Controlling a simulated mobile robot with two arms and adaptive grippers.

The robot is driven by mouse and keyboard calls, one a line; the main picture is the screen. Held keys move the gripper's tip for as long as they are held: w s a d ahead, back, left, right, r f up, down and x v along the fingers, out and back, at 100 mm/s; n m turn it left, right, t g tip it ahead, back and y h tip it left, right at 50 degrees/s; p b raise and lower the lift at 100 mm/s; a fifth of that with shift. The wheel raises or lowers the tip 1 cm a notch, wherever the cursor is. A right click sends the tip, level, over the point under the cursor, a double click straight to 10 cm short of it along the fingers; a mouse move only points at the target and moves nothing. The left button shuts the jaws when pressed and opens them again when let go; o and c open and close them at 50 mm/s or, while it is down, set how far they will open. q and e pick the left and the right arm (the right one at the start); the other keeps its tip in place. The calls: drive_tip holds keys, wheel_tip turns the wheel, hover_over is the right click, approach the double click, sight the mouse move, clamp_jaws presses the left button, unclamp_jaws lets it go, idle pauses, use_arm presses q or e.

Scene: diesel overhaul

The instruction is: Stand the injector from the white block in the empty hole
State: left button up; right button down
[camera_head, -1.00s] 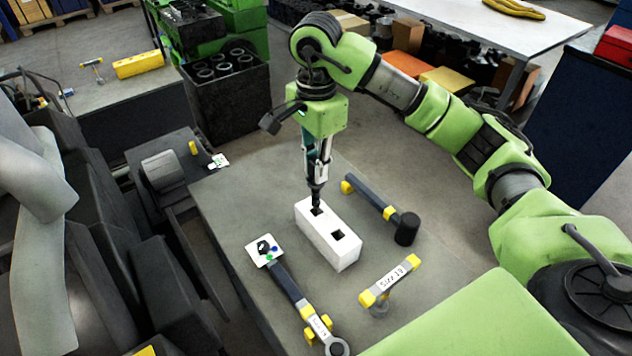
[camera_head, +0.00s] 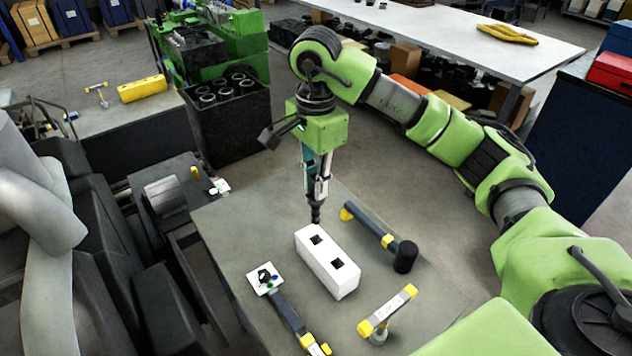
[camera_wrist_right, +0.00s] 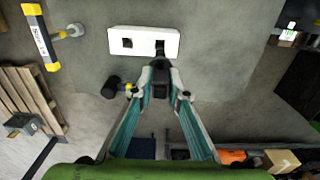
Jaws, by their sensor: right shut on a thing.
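The white block (camera_head: 328,270) lies on the grey table, with two dark square holes showing in its top; it also shows in the wrist view (camera_wrist_right: 144,48). My right gripper (camera_head: 317,190) points down over the block's far end, shut on the dark injector (camera_head: 315,212). The injector is upright, its tip near the block's far edge in the head view. In the wrist view the injector (camera_wrist_right: 160,76) sits between the fingertips, its far end beside one hole. Its upper part is hidden by the fingers. My left gripper is not in view.
A black engine block (camera_head: 228,122) with several round openings stands at the back left. A long white table (camera_head: 450,38) is behind.

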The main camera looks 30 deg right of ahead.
drive_tip(key=shift+r+p, duration=2.85)
drive_tip(key=shift+r, duration=1.15)
drive_tip(key=shift+f, duration=0.1)
